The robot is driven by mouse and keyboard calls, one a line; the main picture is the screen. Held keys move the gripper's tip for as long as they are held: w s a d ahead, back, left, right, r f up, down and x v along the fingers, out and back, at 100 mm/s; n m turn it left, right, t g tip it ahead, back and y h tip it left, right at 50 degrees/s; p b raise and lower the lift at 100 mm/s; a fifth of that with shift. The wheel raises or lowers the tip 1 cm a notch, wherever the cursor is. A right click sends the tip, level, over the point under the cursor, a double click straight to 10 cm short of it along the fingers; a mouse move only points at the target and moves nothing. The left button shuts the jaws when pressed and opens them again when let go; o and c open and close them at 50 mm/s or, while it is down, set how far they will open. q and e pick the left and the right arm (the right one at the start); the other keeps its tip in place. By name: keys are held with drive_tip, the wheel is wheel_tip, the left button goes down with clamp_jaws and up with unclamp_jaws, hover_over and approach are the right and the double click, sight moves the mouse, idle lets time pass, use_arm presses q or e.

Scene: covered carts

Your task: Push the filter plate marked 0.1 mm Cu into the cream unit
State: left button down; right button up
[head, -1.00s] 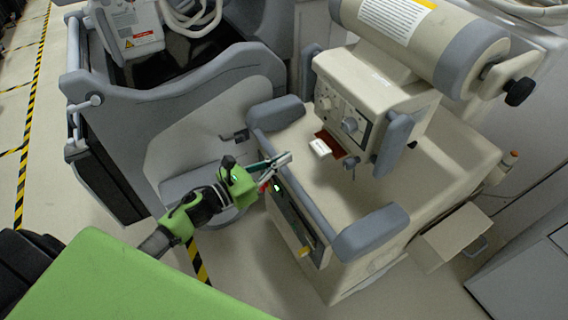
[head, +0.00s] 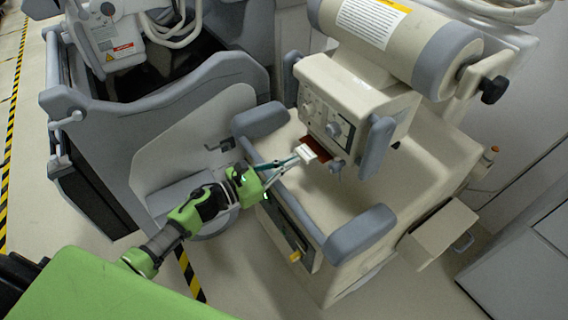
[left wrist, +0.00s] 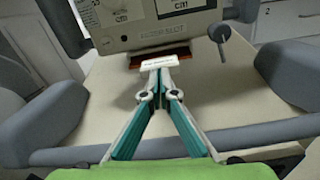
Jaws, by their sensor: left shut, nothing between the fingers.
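The filter plate is copper-brown with a pale tab (head: 307,153) at its near end. It sticks out of the slot under the front of the cream unit (head: 345,85); its brown part (head: 318,143) still shows between tab and unit. My left gripper (head: 299,160) is shut and empty, its fingertips at the tab. In the left wrist view the shut fingertips (left wrist: 159,68) meet the near edge of the white tab (left wrist: 159,62), apparently touching it. The slot lettering (left wrist: 168,30) shows above; the plate's marking is too small to read. My right gripper is out of view.
Grey padded armrests (head: 262,119) and (head: 360,232) flank the cream cart top. A lever with a round knob (left wrist: 219,32) hangs right of the slot. A grey-walled cart (head: 160,130) stands to the left.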

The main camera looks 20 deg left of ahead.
use_arm(q)
drive_tip(key=shift+b+x, duration=0.45)
drive_tip(key=shift+x, duration=0.95)
idle(0.4)
drive_tip(key=v, duration=1.5)
drive_tip(key=a+f+n+y, duration=0.3)
drive_tip(key=f+n, duration=0.4)
drive_tip(key=a+f+n+y, duration=0.3)
drive_tip(key=f+n, duration=0.3)
drive_tip(key=f, duration=0.1)
drive_tip(key=s+a+f+n+g+y, duration=0.1)
drive_tip(key=s+f+n+g+y, duration=0.1)
drive_tip(key=s+f+n, duration=0.5)
drive_tip(key=s+a+f+n+g+y, duration=0.15)
drive_tip(key=f+n, duration=0.35)
drive_tip(key=f, duration=0.5)
drive_tip(key=s+d+f+n+g+y, duration=0.2)
drive_tip(key=s+d+f+n+g, duration=0.15)
drive_tip(key=s+f+n, duration=0.8)
drive_tip(key=s+d+f+n+g, duration=0.2)
drive_tip(key=s, duration=0.5)
drive_tip(key=s+d+f+n+g, duration=0.2)
drive_tip(key=s+f, duration=0.1)
drive_tip(key=s, duration=0.4)
drive_tip(key=s+d+f+n+g+p, duration=0.1)
drive_tip(key=s+d+f+n+g, duration=0.1)
drive_tip(key=s, duration=0.5)
drive_tip(key=shift+f, duration=0.65)
drive_tip(key=shift+d+h, duration=0.15)
drive_tip(key=shift+h, duration=0.1)
